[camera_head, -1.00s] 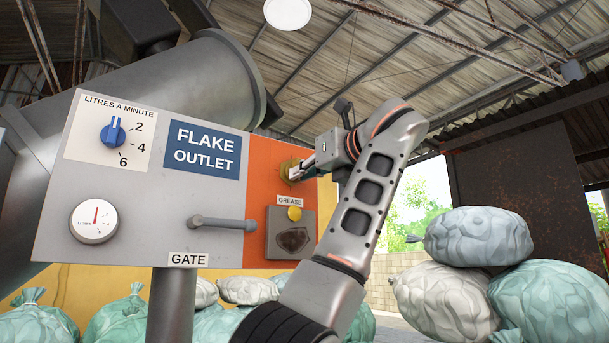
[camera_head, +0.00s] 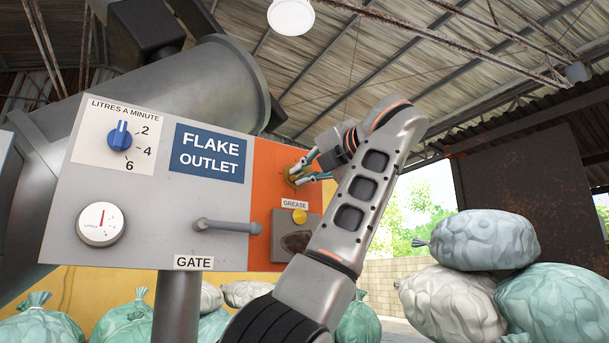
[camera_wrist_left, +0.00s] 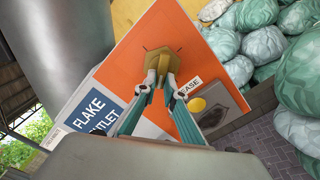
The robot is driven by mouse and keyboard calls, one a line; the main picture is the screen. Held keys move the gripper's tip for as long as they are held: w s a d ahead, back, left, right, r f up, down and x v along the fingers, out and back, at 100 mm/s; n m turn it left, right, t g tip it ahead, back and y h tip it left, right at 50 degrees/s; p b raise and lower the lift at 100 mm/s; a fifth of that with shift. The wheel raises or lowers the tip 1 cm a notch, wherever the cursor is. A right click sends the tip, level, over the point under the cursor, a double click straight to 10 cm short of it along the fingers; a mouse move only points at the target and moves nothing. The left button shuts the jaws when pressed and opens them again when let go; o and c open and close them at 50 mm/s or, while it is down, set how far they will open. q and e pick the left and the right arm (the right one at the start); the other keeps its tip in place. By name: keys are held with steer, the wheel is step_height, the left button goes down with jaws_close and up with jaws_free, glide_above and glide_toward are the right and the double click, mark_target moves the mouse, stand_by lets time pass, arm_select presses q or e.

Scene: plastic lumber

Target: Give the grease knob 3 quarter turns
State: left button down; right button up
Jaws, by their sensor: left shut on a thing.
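The grease knob (camera_head: 290,175) is brass-yellow and sits on the orange section of the panel, above the GREASE label (camera_head: 295,204). In the left wrist view the knob (camera_wrist_left: 166,60) has an angular base and a raised grip. My left gripper (camera_head: 297,175) reaches it from the right, and its two fingers are shut on the knob's grip. In the left wrist view the fingertips (camera_wrist_left: 160,78) press on either side of that grip. The fingers hide part of the knob in the head view. My right gripper is not in view.
The panel also carries a blue dial (camera_head: 120,136), a round gauge (camera_head: 101,223), a GATE lever (camera_head: 225,226) and a small yellow button (camera_head: 299,217) below the label. Sacks (camera_head: 485,240) are piled at the right, with more behind the panel's post.

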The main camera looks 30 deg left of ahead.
arm_select(q)
steer(key=shift+s+a+r+m+p, duration=0.15)
steer(key=shift+m+p, duration=0.5)
steer(key=shift+m, duration=0.5)
steer(key=shift+w+d+r+m+p, duration=0.1)
steer(key=shift+r+m+p, duration=0.1)
steer(key=shift+m+p, duration=0.65)
steer(key=shift+s+a+r+m+p, duration=0.15)
steer(key=shift+m+p, duration=0.25)
steer(key=shift+m, duration=1)
steer(key=shift+d, duration=0.1)
steer(key=c, duration=2.1)
jaws_free()
steer(key=shift+w, duration=0.1)
steer(key=shift+c, duration=0.2)
steer(key=shift+f, duration=0.1)
steer(key=shift+d, duration=0.1)
